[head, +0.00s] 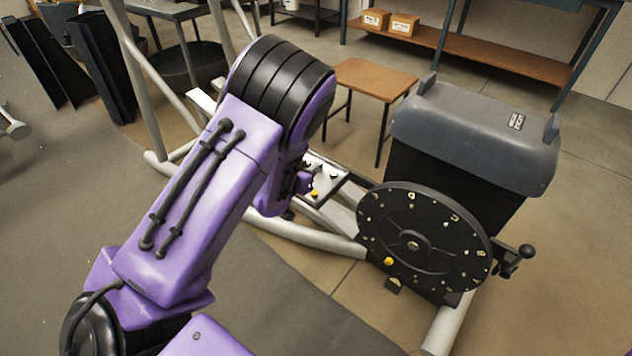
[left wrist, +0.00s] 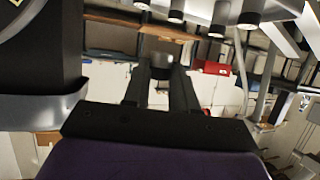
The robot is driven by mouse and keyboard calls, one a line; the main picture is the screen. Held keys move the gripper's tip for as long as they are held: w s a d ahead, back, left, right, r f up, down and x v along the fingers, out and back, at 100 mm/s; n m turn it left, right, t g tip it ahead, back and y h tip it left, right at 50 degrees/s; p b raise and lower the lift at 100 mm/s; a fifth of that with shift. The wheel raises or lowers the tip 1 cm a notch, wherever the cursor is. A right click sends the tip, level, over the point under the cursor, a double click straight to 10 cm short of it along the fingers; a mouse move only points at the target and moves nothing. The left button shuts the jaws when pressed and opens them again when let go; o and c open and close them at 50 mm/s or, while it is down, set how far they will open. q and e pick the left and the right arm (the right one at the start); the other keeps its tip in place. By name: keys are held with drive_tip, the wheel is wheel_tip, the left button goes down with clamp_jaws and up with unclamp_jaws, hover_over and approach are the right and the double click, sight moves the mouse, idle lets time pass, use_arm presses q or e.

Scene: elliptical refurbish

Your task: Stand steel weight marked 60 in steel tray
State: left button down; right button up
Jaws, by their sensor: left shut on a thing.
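My left gripper (head: 304,184) is partly hidden behind my purple forearm in the head view, beside the steel tray. In the left wrist view its two dark fingers (left wrist: 161,90) are shut on a small dark cylindrical thing (left wrist: 158,61) at their tips. It may be the steel weight, but no marking can be read. The steel tray (head: 334,186) is a small pale tray with a dark edge, on the frame of the exercise machine. A few small pale pieces and a yellow one show in it. My right gripper is not in view.
A black disc with holes (head: 412,243) and a grey-topped housing (head: 478,132) stand right of the tray. A brown stool (head: 374,78) is behind it. Pale tubes of the machine (head: 300,236) run below and left. Bare floor lies at the front and right.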

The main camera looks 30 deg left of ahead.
use_arm(q)
drive_tip(key=w+f, duration=0.1)
drive_tip(key=w+f+b, duration=0.1)
drive_tip(key=f, duration=0.1)
drive_tip(key=w+f, duration=0.2)
drive_tip(key=shift+a+f, duration=0.25)
drive_tip(key=shift+a, duration=0.15)
drive_tip(key=f, duration=0.1)
drive_tip(key=f+b, duration=0.1)
drive_tip(key=shift+w+f, duration=0.2)
drive_tip(key=shift+f, duration=0.45)
drive_tip(key=shift+f, duration=0.15)
drive_tip(key=c, duration=0.9)
unclamp_jaws()
